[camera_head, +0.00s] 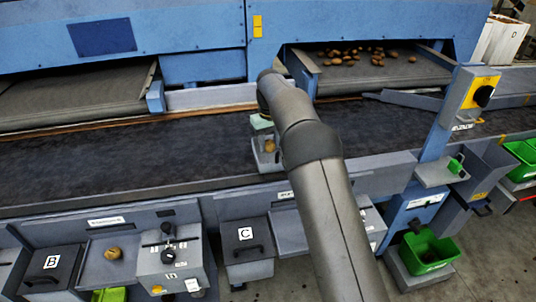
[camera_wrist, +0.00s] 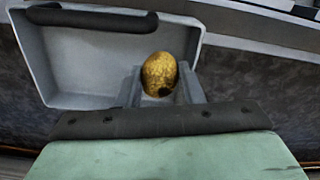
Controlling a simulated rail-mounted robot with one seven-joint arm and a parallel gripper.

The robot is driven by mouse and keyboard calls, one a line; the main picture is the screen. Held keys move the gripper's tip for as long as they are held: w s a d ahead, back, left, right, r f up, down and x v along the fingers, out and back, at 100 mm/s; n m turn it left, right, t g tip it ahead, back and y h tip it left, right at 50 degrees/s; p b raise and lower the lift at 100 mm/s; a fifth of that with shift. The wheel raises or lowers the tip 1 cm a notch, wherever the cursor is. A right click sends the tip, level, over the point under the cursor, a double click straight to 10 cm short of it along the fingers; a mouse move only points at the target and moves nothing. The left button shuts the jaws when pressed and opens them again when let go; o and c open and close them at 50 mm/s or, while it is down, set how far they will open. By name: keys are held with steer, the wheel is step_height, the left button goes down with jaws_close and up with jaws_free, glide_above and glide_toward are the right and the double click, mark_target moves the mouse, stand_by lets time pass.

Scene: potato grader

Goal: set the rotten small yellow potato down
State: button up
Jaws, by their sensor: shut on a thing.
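The small yellow potato (camera_wrist: 160,72) is golden with mottled skin and a dark spot near its lower end in the wrist view. My gripper (camera_wrist: 160,88) is shut on it, with grey fingers on either side. In the head view the potato (camera_head: 270,146) shows small in my gripper (camera_head: 267,155), over the near side of the dark belt (camera_head: 130,150). My arm reaches in from the lower right. The exact height above the belt cannot be told.
A black-lidded bin C (camera_head: 245,238) is below my gripper, bin B (camera_head: 52,268) further left. Another potato (camera_head: 113,253) lies on a grey tray. Several potatoes (camera_head: 360,54) lie on the upper conveyor. Green crates (camera_head: 428,250) stand at right. The belt's left part is clear.

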mark_target(270, 154)
steer(key=shift+f+p, duration=0.35)
steer(key=shift+f, duration=2.3)
steer(key=o, duration=0.7)
